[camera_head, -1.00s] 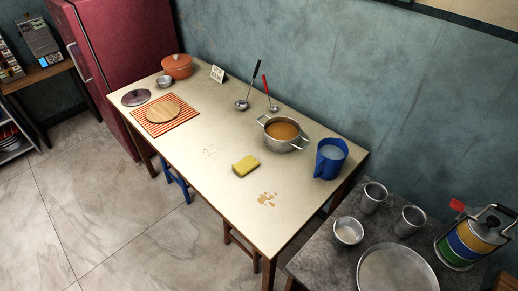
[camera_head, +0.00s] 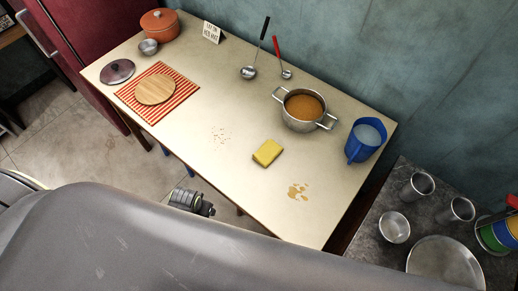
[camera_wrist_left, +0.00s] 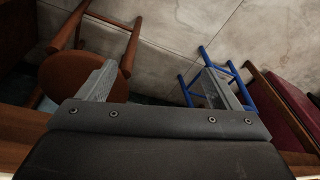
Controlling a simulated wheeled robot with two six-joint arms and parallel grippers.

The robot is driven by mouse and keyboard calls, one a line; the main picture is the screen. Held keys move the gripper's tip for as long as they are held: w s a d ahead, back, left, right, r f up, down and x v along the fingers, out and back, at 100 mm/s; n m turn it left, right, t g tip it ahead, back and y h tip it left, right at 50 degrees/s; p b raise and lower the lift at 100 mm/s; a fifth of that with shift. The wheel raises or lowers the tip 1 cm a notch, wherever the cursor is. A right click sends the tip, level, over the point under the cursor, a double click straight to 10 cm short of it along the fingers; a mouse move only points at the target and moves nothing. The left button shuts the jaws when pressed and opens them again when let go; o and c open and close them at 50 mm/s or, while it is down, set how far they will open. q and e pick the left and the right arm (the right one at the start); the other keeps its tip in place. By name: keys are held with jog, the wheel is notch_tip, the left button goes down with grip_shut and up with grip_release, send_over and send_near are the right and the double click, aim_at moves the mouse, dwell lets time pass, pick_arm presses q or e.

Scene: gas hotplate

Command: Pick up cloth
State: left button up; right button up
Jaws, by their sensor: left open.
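A small yellow block (camera_head: 268,153), which looks like a folded cloth or sponge, lies flat on the cream table (camera_head: 205,110). It is between some crumbs (camera_head: 221,137) and a brown spill (camera_head: 298,191). My left gripper (camera_wrist_left: 159,85) is open and empty in the left wrist view, with its two grey fingers far apart above the floor and stools. The cloth does not show in that view. In the head view my grey arm covers the lower left, and the left fingers cannot be made out. My right gripper is not in view.
A pot of orange soup (camera_head: 303,108) and a blue jug (camera_head: 366,141) stand behind and right of the cloth. A striped mat with a wooden board (camera_head: 155,89) lies left. A wooden stool (camera_wrist_left: 75,72) and blue stool (camera_wrist_left: 188,90) stand below.

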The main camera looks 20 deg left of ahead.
pick_arm(q)
jog(key=w+d+r, duration=0.1)
jog(key=w+r, duration=0.3)
jog(key=r, duration=0.9)
notch_tip(320, 180, up, 15)
jog(key=m+g+h+p, duration=0.1)
jog(key=m+g, duration=0.1)
jog(key=m, duration=0.3)
send_over(267, 150)
jog(key=f, duration=0.3)
jog(key=f+b, duration=0.1)
jog(key=f, duration=0.3)
jog(key=f+b, duration=0.1)
jog(key=f, duration=0.3)
jog(key=shift+s+a+f, duration=0.1)
jog(key=shift+s+a, duration=0.1)
jog(key=shift+s, duration=0.05)
jog(key=shift+w+d+f, duration=0.15)
jog(key=shift+f, duration=1.4)
jog(key=shift+w+d+f, duration=0.1)
jog(key=shift+w+f, duration=0.05)
jog(key=shift+f, duration=1.4)
jog(key=shift+c, duration=0.2)
jog(key=c, duration=1)
